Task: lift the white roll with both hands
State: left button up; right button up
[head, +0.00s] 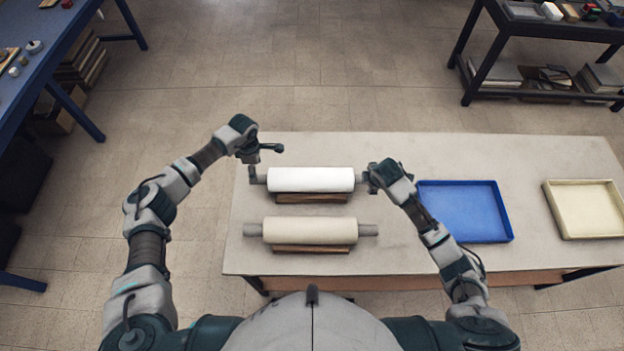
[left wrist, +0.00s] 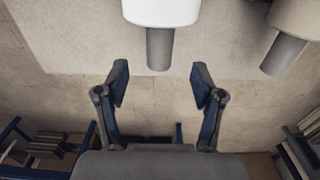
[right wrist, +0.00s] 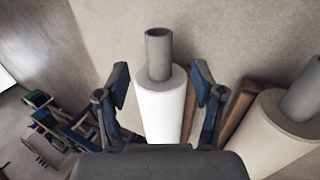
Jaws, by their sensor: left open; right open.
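The white roll (head: 312,180) lies across a wooden rest (head: 312,198) at the back of the table, with a grey core end at each side. My left gripper (head: 262,160) is open at the roll's left end; in the left wrist view the grey core end (left wrist: 160,48) lies ahead of the open fingers (left wrist: 158,85), apart from them. My right gripper (head: 368,180) is open at the right end. In the right wrist view the white roll (right wrist: 163,105) and its core show between the open fingers (right wrist: 158,85); whether they touch, I cannot tell.
A cream roll (head: 310,231) lies on its own rest nearer me, parallel to the white one. A blue tray (head: 464,238) and a cream tray (head: 590,235) stand to the right. The table (head: 400,255) is otherwise bare.

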pick_arm(q)
jog(key=f, duration=0.8)
jog(key=shift+w+a+f, duration=0.1)
jog(key=shift+a+f, duration=0.2)
jog(key=shift+a, duration=0.1)
pick_arm(e)
jog(key=x, duration=0.5)
jog(key=a+x, duration=0.1)
jog(key=x, duration=0.2)
jog(key=shift+w+f, duration=0.15)
pick_arm(q)
jog(key=shift+d, duration=0.1)
pick_arm(e)
jog(key=shift+d, duration=0.2)
pick_arm(q)
jog(key=shift+d, duration=0.1)
pick_arm(e)
jog(key=shift+d, duration=0.1)
